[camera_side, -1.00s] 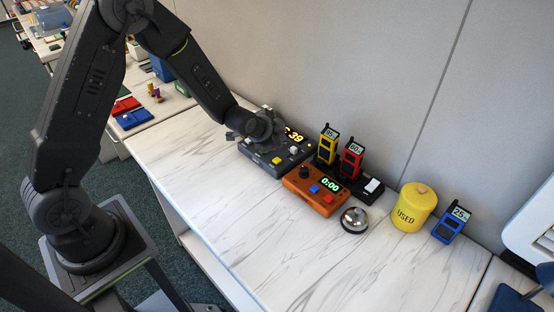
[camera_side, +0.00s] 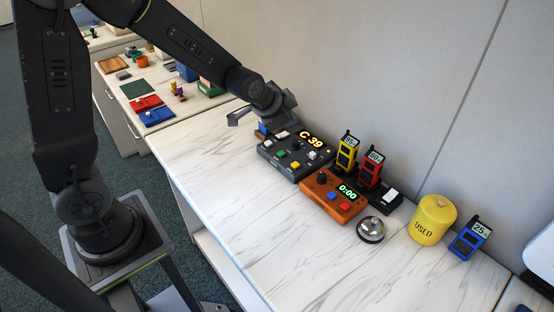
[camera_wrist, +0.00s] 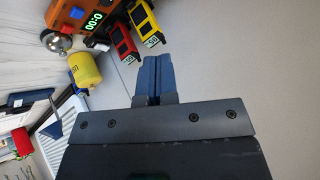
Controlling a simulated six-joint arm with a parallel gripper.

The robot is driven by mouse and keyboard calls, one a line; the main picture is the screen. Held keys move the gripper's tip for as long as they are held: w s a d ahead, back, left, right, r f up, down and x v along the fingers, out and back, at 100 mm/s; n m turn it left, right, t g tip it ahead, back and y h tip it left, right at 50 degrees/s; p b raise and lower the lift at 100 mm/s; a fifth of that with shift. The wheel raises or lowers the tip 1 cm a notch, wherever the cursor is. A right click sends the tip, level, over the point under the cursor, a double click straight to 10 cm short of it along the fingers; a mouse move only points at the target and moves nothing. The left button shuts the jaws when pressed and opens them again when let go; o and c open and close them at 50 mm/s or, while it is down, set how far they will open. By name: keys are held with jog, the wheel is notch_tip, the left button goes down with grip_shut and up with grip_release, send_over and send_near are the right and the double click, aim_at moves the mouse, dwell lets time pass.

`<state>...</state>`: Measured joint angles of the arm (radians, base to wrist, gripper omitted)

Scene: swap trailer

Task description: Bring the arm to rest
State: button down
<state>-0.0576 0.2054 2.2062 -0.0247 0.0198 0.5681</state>
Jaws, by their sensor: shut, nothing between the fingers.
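Beside the grey box are an orange timer (camera_side: 332,196), yellow (camera_side: 346,156) and red (camera_side: 371,168) handheld devices in a dark stand, a bell (camera_side: 371,229), a yellow USED jar (camera_side: 431,220) and a blue device (camera_side: 468,241). The counter's front is clear; a wall stands behind.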

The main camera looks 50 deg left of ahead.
jog(key=s+d+r+n+g, duration=0.1)
jog(key=s+r, duration=0.4)
jog(key=s, duration=0.7)
jog(key=s+d+r+n+g, duration=0.1)
jog(key=s+r+n, duration=0.3)
jog(key=s, duration=0.7)
notch_tip(320, 180, up, 2)
jog(key=shift+s+d+r+n+g, duration=0.2)
jog(key=shift+s+d+n+g, duration=0.1)
jog(key=shift+s, duration=0.1)
